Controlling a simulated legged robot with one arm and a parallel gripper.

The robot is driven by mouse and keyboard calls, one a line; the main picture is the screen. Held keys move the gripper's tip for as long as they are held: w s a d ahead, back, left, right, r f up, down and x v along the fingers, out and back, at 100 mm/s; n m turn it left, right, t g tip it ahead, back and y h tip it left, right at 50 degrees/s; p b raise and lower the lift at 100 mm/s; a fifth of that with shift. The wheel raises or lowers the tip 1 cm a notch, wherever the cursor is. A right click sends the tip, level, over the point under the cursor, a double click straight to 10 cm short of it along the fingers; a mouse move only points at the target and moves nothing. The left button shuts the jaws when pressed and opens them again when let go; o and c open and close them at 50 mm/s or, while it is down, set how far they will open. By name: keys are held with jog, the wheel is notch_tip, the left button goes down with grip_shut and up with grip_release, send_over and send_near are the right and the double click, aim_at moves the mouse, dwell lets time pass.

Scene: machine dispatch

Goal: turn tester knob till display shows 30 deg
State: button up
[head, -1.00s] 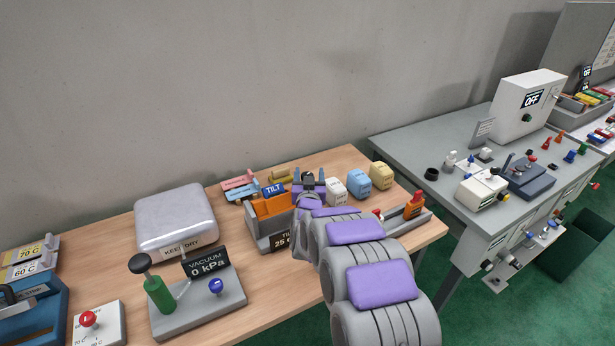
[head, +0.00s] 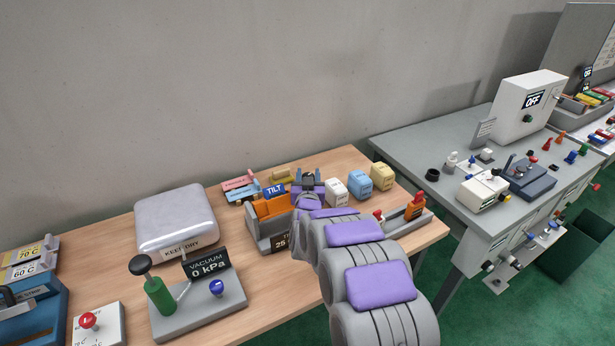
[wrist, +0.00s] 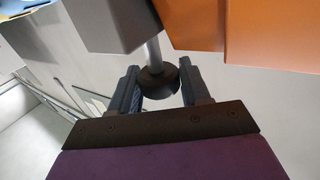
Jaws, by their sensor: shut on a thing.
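The tilt tester (head: 262,236) is a grey unit with an orange body and a blue TILT sign (head: 274,189). Its front display (head: 281,242) shows 25, with the rest hidden behind my arm. My gripper (head: 308,178) is at the tester's right side in the head view. In the wrist view, the dark round knob (wrist: 156,86) on a grey shaft sits between the two fingers of my gripper (wrist: 160,80), which is shut on it. The orange body (wrist: 255,35) is close above the fingers there.
White, blue and yellow blocks (head: 358,181) stand just right of my gripper. Pink and blue pieces lie behind the tester. A vacuum stand (head: 200,300) and a silvery case (head: 175,218) are to the left. A grey table (head: 425,155) stands beyond a gap at right.

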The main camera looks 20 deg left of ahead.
jog(key=shift+w+d+r+n+g+y+b, duration=0.1)
jog(key=shift+n+g+y+b, duration=0.4)
jog(key=shift+n+y+b, duration=0.4)
jog(key=shift+n+g+y, duration=0.5)
jog(key=shift+y, duration=0.6)
jog(key=o, duration=0.9)
jog(key=shift+o, duration=0.2)
jog(key=p+v, duration=0.2)
jog(key=v, duration=1.5)
jog(key=shift+s+p, duration=0.3)
jog(key=shift+p, duration=0.05)
